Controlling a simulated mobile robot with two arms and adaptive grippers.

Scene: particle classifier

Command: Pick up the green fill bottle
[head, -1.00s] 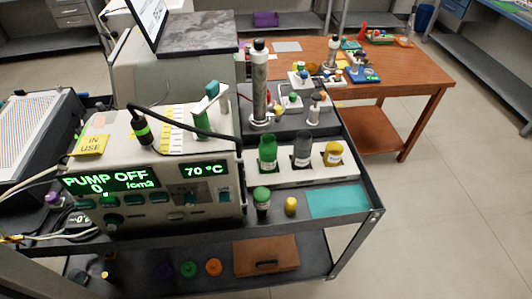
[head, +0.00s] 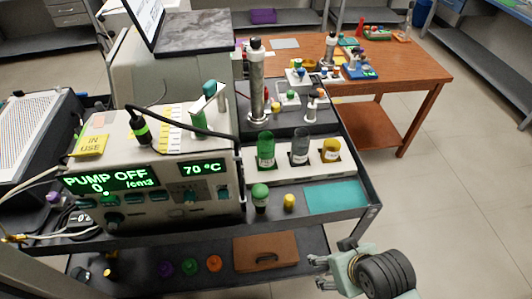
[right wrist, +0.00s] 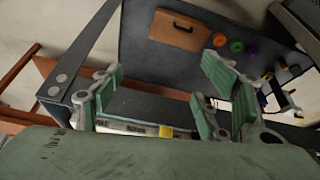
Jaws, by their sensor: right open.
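A smaller dark vial with a green cap (head: 260,198) stands in front of the rack. My right gripper (head: 322,273) is low at the front right, beyond the cart's edge, well apart from the green bottle. In the right wrist view its green-padded fingers (right wrist: 160,105) are spread and empty. My left gripper is not in view.
The pump unit (head: 150,180) with its lit display stands left of the rack. A small yellow-capped vial (head: 289,202) and a teal mat (head: 335,198) lie along the cart's front. A brown case (head: 266,252) sits on the lower shelf. The floor at right is clear.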

